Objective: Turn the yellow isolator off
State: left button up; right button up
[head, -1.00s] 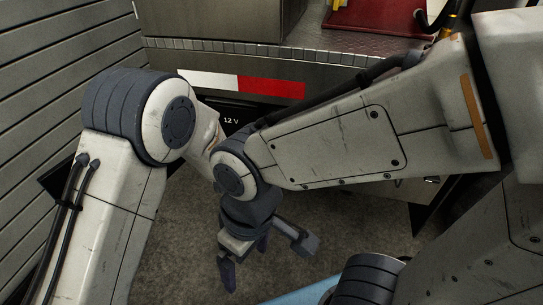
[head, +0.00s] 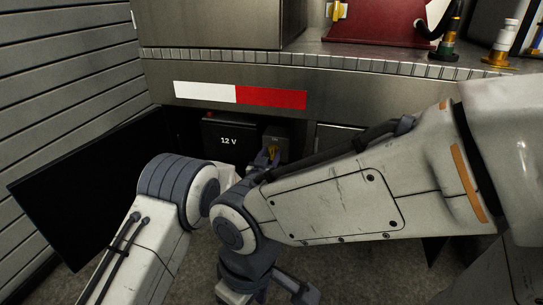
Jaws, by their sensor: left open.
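The yellow isolator (head: 272,150) is a small yellow handle on a dark grey box, right of the black 12 V battery box (head: 228,140), in an open recess under the deck. My left gripper (head: 268,158) is open, its dark fingertips close in front of and beside the yellow handle. I cannot tell whether they touch it. The rest of that gripper is hidden behind my right arm's wrist.
A black door panel (head: 85,190) stands open at the left, beside the slatted wall (head: 65,80). A red and white strip (head: 270,97) crosses the frame above the recess. A dark red case (head: 375,22) is on the deck.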

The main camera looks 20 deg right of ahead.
pick_arm(q)
jog(key=shift+x, duration=0.8)
grip_shut()
